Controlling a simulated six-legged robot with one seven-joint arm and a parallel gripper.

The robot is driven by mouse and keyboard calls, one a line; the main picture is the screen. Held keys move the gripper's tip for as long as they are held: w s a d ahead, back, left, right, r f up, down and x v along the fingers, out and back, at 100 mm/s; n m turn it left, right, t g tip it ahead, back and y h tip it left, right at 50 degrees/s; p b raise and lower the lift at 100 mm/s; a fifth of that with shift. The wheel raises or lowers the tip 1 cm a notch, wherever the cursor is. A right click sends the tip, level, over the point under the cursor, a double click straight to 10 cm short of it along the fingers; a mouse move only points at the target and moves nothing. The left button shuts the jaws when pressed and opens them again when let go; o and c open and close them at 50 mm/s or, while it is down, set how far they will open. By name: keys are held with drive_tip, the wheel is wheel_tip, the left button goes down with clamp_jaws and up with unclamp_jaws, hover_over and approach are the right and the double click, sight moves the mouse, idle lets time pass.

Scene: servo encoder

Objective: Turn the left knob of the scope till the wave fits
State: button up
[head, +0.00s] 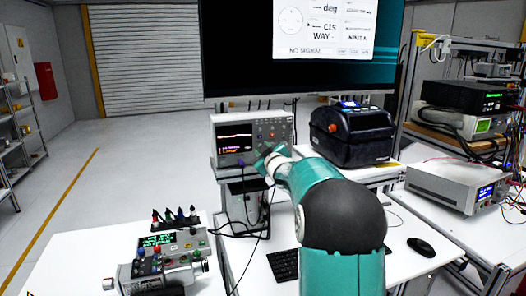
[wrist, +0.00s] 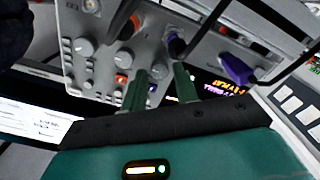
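The scope (head: 252,136) stands on a raised shelf, with a dark screen (head: 235,140) at left showing a reddish trace and small orange text. Its knobs sit right of the screen, partly hidden by my gripper (head: 266,158). The wrist view is turned over, so the screen text (wrist: 225,88) is at right. A row of grey knobs crosses the panel there; the one nearest the screen (wrist: 158,70) appears between the tips of my two green fingers (wrist: 160,72). The fingers are apart. I cannot tell whether they touch the knob.
A black printer (head: 352,135) stands right of the scope. A large monitor (head: 300,60) hangs above, reading "NO SIGNAL". Purple-tipped plugs (wrist: 237,68) and cables sit near the fingers. A motor rig (head: 160,265) is on the left bench; a keyboard (head: 284,265) and mouse (head: 421,247) lie in front.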

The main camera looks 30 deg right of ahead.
drive_tip(key=v, duration=1.3)
drive_tip(key=shift+s, duration=0.35)
drive_tip(key=shift+a, duration=0.1)
drive_tip(key=s+a+f+m+g, duration=0.1)
drive_tip(key=s+a+m+g, duration=0.2)
drive_tip(key=a, duration=0.4)
drive_tip(key=s+a+f+g, duration=0.1)
drive_tip(key=s+a+g, duration=0.1)
drive_tip(key=s+a, duration=0.5)
drive_tip(key=s+a+f+g+y, duration=0.2)
drive_tip(key=s+a+f+g, duration=0.1)
drive_tip(key=s+a, duration=0.5)
drive_tip(key=s+a+f+g+y, duration=0.2)
drive_tip(key=s+a+f, duration=0.3)
drive_tip(key=s+a, duration=0.3)
drive_tip(key=s+g, duration=0.1)
drive_tip(key=s, duration=0.1)
drive_tip(key=shift+s+a+f+m+g+y, duration=0.25)
drive_tip(key=shift+a+f+m+g+y, duration=0.05)
drive_tip(key=shift+m+g, duration=0.1)
drive_tip(key=shift+w, duration=0.1)
